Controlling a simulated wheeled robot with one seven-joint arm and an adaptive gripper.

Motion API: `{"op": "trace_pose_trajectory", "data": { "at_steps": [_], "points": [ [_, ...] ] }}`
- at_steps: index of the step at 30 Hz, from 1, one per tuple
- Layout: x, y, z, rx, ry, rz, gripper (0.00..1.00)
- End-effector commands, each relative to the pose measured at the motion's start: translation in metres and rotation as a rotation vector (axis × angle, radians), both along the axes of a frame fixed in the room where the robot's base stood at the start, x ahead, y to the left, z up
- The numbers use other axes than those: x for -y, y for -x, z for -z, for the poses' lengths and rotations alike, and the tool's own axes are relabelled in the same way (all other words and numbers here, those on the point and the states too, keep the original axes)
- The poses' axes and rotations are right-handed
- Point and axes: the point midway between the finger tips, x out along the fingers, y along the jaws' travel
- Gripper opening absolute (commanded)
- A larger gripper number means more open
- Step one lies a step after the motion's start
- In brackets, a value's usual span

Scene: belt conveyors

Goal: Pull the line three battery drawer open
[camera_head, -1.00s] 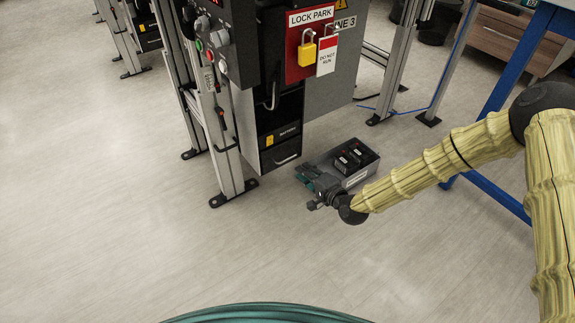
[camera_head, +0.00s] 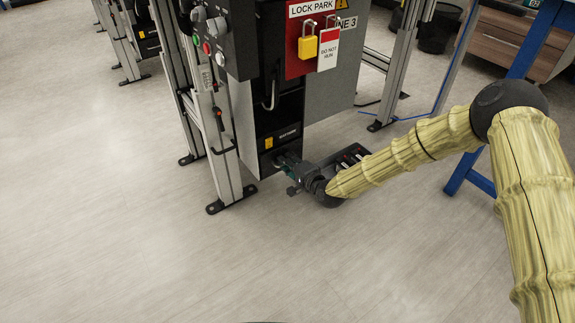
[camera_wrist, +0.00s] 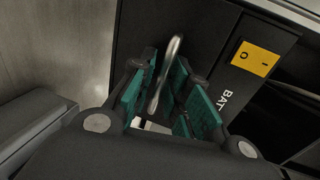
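My gripper (camera_head: 284,163) is at the drawer's lower front and hides the handle in the head view. In the wrist view its teal finger pads (camera_wrist: 162,98) stand apart on either side of the handle. I see gaps between the pads and the bar, so the gripper is open around it.
A grey bin with dark battery packs (camera_head: 352,156) stands on the floor right of the cabinet, partly behind my arm. An aluminium frame leg (camera_head: 228,160) stands just left of the drawer. A yellow padlock (camera_head: 307,46) hangs above. The floor in front is clear.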

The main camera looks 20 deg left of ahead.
Motion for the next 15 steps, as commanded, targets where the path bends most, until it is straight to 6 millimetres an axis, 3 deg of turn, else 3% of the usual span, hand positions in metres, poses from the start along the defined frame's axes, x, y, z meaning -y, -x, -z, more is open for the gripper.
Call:
{"op": "trace_pose_trajectory", "data": {
  "at_steps": [7, 10, 15],
  "points": [
    [-0.0004, -0.0003, -0.0003, 0.0, 0.0, 0.0, 0.18],
    [-0.0002, -0.0003, -0.0002, 0.0, 0.0, 0.0, 0.0],
    [-0.0001, -0.0003, -0.0001, 0.0, 0.0, 0.0, 0.0]
  ]
}}
